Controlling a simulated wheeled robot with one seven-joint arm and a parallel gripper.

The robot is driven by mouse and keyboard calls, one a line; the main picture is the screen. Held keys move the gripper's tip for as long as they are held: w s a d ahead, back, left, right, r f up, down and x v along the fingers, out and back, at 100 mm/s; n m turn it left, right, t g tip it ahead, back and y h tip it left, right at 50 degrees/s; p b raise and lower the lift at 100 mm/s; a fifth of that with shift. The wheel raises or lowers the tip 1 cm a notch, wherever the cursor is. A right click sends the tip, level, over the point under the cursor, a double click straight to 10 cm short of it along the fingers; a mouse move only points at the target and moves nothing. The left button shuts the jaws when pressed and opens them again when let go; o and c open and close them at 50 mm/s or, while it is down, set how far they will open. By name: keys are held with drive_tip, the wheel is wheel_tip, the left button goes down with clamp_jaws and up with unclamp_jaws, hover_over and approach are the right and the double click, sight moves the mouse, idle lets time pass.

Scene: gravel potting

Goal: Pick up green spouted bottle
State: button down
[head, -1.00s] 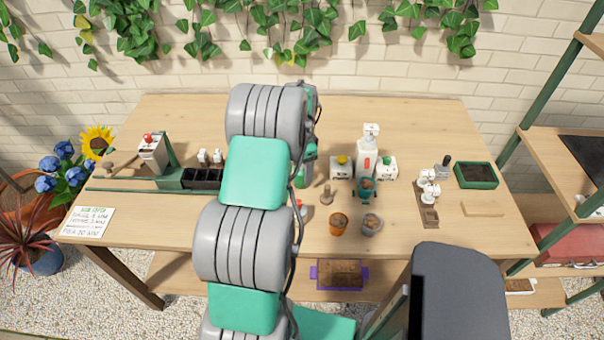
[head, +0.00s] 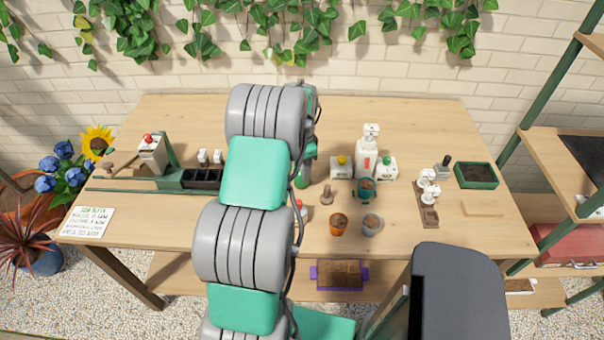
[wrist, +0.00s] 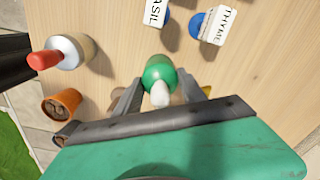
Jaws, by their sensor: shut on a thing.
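The green spouted bottle (wrist: 158,72) is in the wrist view, seen from above, with its white spout (wrist: 160,95) toward me. My gripper (wrist: 163,92) is shut on it, one grey finger on each side. In the head view the bottle (head: 301,181) shows only as a green bit beside my arm on the bench. The rest of it and my fingers are hidden there. I cannot tell whether its base touches the wood.
A red-tipped bottle (wrist: 72,48) stands to the left in the wrist view. A terracotta pot (head: 339,224), a grey pot (head: 371,224) and a white pump bottle (head: 366,158) stand to the right. A dark tray (head: 202,177) is to the left.

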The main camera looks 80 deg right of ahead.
drive_tip(key=shift+r, duration=0.1)
drive_tip(key=shift+r, duration=0.25)
wheel_tip(320, 180, up, 2)
drive_tip(key=shift+d+r+b, duration=0.1)
drive_tip(key=shift+r+b, duration=0.05)
drive_tip(key=shift+b, duration=0.75)
drive_tip(key=s+a+r+b, duration=0.3)
drive_tip(key=s+a+r, duration=0.4)
drive_tip(key=a+r, duration=0.3)
drive_tip(key=shift+s+a, duration=0.4)
drive_tip(key=shift+a, duration=0.55)
